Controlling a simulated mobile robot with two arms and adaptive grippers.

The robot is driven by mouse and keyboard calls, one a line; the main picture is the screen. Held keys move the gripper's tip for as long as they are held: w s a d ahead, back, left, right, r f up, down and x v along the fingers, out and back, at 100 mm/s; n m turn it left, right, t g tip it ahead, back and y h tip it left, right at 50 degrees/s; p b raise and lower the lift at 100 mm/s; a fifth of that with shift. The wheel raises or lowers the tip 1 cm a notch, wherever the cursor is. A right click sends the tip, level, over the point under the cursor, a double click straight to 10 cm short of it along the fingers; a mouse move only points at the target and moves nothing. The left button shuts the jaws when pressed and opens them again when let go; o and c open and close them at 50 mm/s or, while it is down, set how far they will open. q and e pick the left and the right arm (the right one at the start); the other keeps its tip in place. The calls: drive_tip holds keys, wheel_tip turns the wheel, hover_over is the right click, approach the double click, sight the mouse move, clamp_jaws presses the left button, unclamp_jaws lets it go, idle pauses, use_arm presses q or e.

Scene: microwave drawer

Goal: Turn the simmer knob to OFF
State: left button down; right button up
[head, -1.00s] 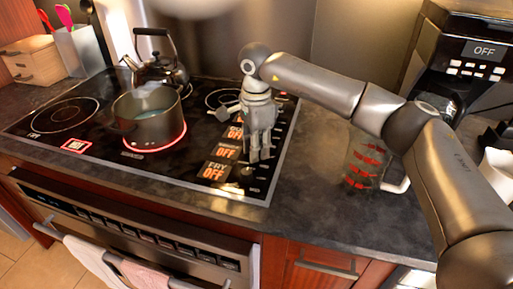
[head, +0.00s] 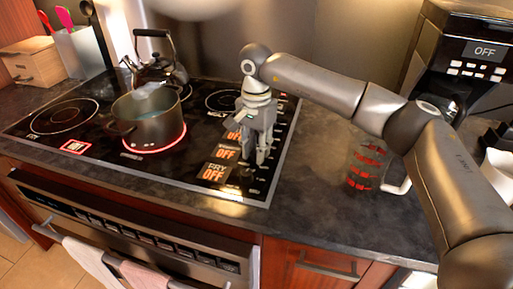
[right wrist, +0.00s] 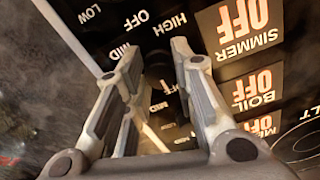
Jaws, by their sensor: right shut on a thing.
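My right gripper (head: 256,160) points down over the knob strip on the right of the black stovetop (head: 60,143). In the right wrist view its fingers (right wrist: 153,52) stand on either side of a dark round knob (right wrist: 160,72) and are shut on it. The fingers partly hide the knob and its pointer. Dial labels LOW, MID and HIGH ring it. The nearby simmer display (right wrist: 243,22) reads SIMMER OFF in orange. The boil display (right wrist: 257,88) below it also reads OFF. My left gripper is not in view.
A pot (head: 148,122) stands on a glowing red burner, left of my gripper. A kettle (head: 155,68) stands behind it. A glass jug (head: 366,165) with red markings and a coffee machine (head: 475,60) are at the right. The counter (head: 310,160) right of the stove is mostly clear.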

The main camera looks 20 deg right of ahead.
drive_tip(key=shift+r, duration=0.15)
drive_tip(key=o, duration=1)
drive_tip(key=shift+o, duration=0.2)
wheel_tip(320, 180, up, 12)
